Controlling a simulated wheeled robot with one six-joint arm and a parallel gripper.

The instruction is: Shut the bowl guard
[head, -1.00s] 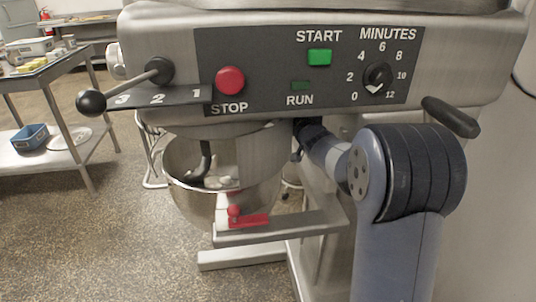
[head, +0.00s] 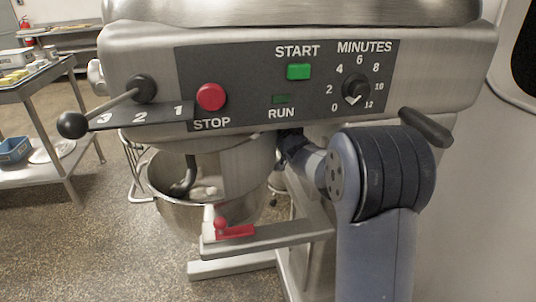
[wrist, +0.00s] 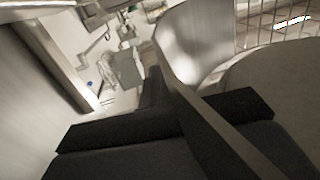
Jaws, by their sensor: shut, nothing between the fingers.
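A steel mixing bowl (head: 190,208) with a dark hook in it hangs under the mixer head. A wire frame (head: 133,165), which seems to be the bowl guard, shows at the bowl's left side. In the wrist view, upright wire bars (wrist: 262,22) with a white label stand at the top right, beside a curved metal sheet (wrist: 195,42). My gripper (wrist: 165,112) is shut and empty, its dark fingers close to a slanting metal strip (wrist: 212,125). I cannot tell whether they touch it. In the head view the mixer hides the gripper.
The mixer panel has a red STOP button (head: 211,97), a green START button (head: 299,72) and a dial (head: 355,89). A ball-ended lever (head: 72,125) juts out left. A red clamp (head: 235,230) sits by the bowl. A steel table (head: 45,85) stands left. Floor between is clear.

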